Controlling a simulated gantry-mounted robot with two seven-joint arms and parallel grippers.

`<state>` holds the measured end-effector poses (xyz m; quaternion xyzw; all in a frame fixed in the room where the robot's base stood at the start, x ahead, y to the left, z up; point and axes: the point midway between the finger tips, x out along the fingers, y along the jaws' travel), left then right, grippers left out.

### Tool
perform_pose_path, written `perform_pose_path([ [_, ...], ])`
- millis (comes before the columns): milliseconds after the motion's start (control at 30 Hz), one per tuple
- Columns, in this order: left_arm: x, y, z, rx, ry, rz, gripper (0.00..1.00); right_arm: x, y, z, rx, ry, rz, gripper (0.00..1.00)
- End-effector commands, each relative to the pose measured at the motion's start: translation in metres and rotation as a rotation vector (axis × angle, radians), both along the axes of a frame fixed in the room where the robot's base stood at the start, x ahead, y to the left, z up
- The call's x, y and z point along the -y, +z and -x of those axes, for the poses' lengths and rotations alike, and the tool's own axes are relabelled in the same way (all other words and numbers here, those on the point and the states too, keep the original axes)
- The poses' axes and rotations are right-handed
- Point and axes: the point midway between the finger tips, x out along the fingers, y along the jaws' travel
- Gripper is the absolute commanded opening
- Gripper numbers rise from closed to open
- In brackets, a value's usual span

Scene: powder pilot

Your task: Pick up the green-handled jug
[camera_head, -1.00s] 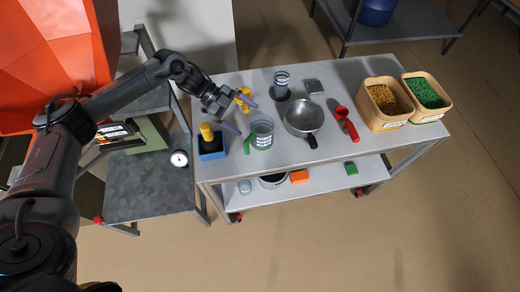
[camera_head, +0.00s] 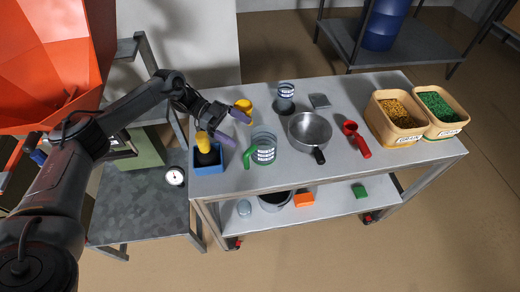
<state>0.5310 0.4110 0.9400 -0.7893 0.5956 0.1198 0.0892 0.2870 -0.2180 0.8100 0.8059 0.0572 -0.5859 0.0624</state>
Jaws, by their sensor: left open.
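The green-handled jug (camera_head: 264,149) is clear with measuring marks and stands upright on the table, left of the steel pan. Its green handle (camera_head: 249,157) points to the front left. My left gripper (camera_head: 233,127) is open and empty, with its two purple-grey fingers apart. It is up and to the left of the jug, with a visible gap between fingertips and jug. My right gripper is not in view.
A blue box (camera_head: 207,167) with a yellow-handled tool (camera_head: 203,142) lies close to the gripper. Two bins (camera_head: 396,118) stand right.

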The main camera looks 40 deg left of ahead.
Motion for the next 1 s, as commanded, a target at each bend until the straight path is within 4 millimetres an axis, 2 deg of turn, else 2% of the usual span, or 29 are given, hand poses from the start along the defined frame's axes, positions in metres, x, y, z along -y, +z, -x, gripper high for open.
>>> perform_pose_path([
  [100,0.012,-0.003,-0.003,0.0,-0.001,0.0,0.96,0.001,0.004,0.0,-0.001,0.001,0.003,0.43],
  [367,0.025,-0.007,-0.006,0.0,-0.001,0.001,0.96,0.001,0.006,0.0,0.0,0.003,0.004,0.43],
  [700,0.061,-0.018,-0.017,0.001,0.0,0.001,0.96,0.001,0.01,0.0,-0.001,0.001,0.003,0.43],
  [1000,0.065,-0.02,-0.018,0.001,0.002,0.0,0.96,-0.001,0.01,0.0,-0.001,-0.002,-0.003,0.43],
])
